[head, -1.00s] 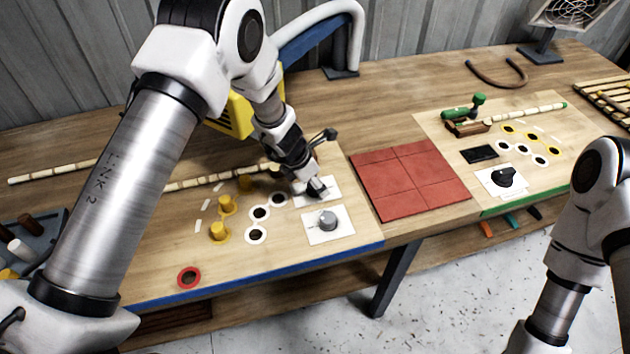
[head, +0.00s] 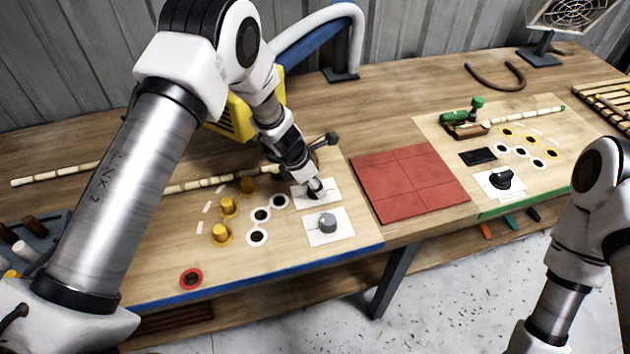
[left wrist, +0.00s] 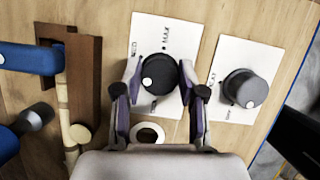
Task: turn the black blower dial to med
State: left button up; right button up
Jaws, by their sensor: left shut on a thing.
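The black dial (left wrist: 160,70) sits on a white card (left wrist: 160,32) with printed marks, one reading MAX. Its white dot is at the lower left in the left wrist view; another label at the card's left is too blurred to read. My left gripper (left wrist: 160,80) is shut on the dial, one finger on each side. In the head view the left gripper (head: 313,186) reaches down onto the card, and its fingers mostly hide the dial. My right gripper is out of view; only part of that arm shows at the right.
A grey dial (head: 327,222) on its own card stands close beside. Yellow pegs (head: 228,206) and ringed holes (head: 260,214) lie left. A red tiled mat (head: 410,183) lies right, then another black dial (head: 502,179). A blue-handled tool and brown block (left wrist: 80,80) are near the gripper.

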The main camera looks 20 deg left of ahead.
pick_arm(q)
jog(key=shift+m+g+p, duration=0.4)
jog(key=shift+m+p, duration=0.2)
jog(key=shift+m, duration=0.6)
jog(key=shift+f+m+g+h, duration=0.15)
jog(key=shift+m+g+h, duration=0.2)
jog(key=shift+m, duration=0.55)
jog(key=m+g, duration=0.1)
jog(key=m, duration=0.1)
jog(key=shift+f+m+h+b, duration=0.1)
jog(key=shift+m+h+b, duration=0.15)
jog(key=shift+m+b, duration=0.1)
jog(key=shift+s+m+g+b, duration=0.1)
jog(key=shift+m+g+b, duration=0.6)
jog(key=shift+m, duration=0.85)
jog(key=o, duration=1.1)
jog(key=shift+o, duration=0.2)
